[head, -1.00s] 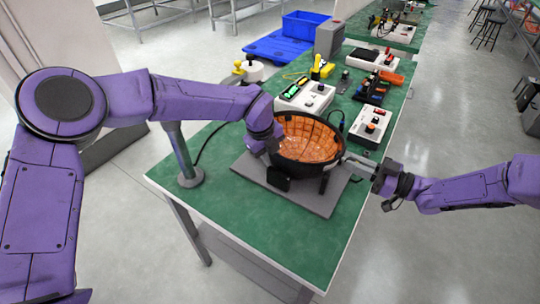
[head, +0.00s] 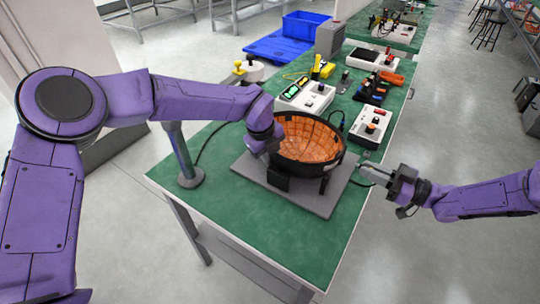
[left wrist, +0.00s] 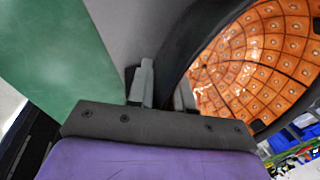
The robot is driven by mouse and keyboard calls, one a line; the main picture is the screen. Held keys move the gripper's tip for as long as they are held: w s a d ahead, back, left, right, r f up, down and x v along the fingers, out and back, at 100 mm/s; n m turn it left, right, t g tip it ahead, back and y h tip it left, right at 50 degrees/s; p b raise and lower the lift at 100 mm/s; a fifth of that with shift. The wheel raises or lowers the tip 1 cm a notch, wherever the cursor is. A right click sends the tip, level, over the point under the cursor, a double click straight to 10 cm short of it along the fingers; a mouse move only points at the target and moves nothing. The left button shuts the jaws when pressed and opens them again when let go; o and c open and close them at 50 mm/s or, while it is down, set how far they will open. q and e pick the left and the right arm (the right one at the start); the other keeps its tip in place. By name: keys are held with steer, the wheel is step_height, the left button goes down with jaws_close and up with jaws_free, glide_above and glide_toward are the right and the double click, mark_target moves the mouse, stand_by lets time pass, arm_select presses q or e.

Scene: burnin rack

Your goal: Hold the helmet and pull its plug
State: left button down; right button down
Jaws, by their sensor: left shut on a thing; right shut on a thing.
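The helmet (head: 306,140), a black bowl with an orange tiled inside, sits open side up on a grey mat (head: 318,203). My left gripper (head: 272,150) is shut on its left rim; in the left wrist view the fingers (left wrist: 165,85) sit at the dark rim beside the orange lining (left wrist: 262,58). My right gripper (head: 368,172) is shut, off the helmet's right side near the bench edge. A small piece at its tips, with a thin dark cable beside it, appears to be the plug; it is too small to make out clearly.
The green bench (head: 225,205) is clear in front and at left, with a lamp-like post (head: 188,165) there. White control boxes (head: 370,128) and other devices stand behind the helmet. Blue bins (head: 300,28) are at the back.

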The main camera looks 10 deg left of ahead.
steer(key=shift+s+d, duration=0.2)
steer(key=shift+d, duration=0.25)
arm_select(q)
steer(key=c, duration=0.9)
jaws_free()
steer(key=shift+c, duration=0.2)
steer(key=shift+r, duration=0.1)
